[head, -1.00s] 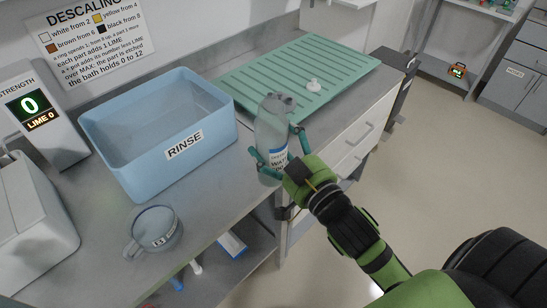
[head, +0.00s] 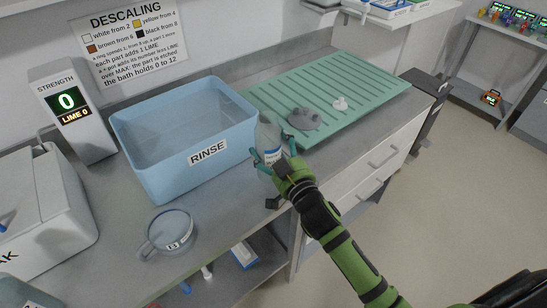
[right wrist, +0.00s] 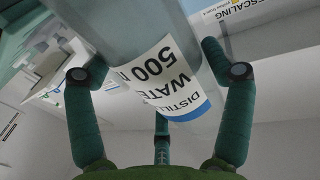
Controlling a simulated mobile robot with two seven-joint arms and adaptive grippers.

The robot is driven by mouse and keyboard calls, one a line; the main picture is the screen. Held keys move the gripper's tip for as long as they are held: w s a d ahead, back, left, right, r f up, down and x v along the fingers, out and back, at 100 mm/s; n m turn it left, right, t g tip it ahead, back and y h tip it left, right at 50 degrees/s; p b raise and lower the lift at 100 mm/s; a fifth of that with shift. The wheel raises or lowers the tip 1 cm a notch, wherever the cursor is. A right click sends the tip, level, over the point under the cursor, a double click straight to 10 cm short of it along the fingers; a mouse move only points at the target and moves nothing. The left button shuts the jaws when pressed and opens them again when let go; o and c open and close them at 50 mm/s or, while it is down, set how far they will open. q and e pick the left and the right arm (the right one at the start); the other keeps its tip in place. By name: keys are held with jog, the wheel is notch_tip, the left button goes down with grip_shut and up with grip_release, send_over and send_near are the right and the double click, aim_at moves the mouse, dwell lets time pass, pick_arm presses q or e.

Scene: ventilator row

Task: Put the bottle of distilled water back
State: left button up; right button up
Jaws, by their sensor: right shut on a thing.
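The bottle of distilled water (head: 268,133) is a clear grey bottle with a white and blue label. It is near the counter's front edge, right of the blue rinse tub. My right gripper (head: 272,150) is shut around its lower part. In the right wrist view, the label reading "distilled water 500" on the bottle (right wrist: 160,75) lies between the fingers (right wrist: 222,72). I cannot tell whether the bottle's base touches the counter. My left gripper is not in view.
The blue rinse tub (head: 150,168) stands left of the bottle. A green ribbed drainer (head: 370,95) holds a grey knobbed part (head: 304,118) and a small white part (head: 340,103). A glass mug (head: 170,232) stands at the front left. Bare counter (head: 222,205) lies between mug and bottle.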

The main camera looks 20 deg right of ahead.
aim_at(274, 160)
notch_tip(274, 160, down, 4)
jog(key=shift+r, duration=0.15)
jog(key=shift+f, duration=0.2)
jog(key=o, duration=1.5)
jog(key=shift+c, duration=0.2)
jog(key=shift+s, duration=0.1)
